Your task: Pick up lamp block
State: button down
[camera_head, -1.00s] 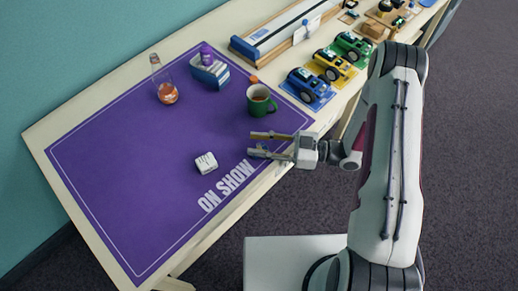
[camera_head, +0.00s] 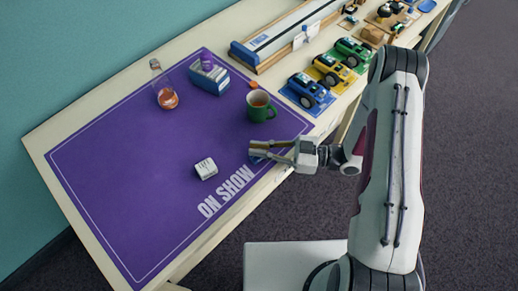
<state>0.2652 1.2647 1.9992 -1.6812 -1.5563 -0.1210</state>
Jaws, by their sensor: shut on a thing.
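My gripper (camera_head: 257,150) is low over the front edge of the purple mat, right of the lettering. Its fingers are shut on a small, dark bluish thing (camera_head: 256,157), mostly hidden by them, so I cannot tell its shape or whether it touches the mat. A small white block (camera_head: 206,169) with dark marks on top sits on the mat, left of my gripper and apart from it. I cannot tell from its look which of these two is the lamp block.
A green mug (camera_head: 260,106) stands just behind my gripper. A blue box (camera_head: 208,80) with a purple thing inside and a glass flask (camera_head: 164,90) with orange contents stand farther back. Toy cars (camera_head: 308,92) and a long track (camera_head: 285,38) fill the far right. The mat's left (camera_head: 120,170) is clear.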

aim_at(259, 148)
jog(key=shift+r, duration=4.85)
jog(key=shift+w, duration=0.1)
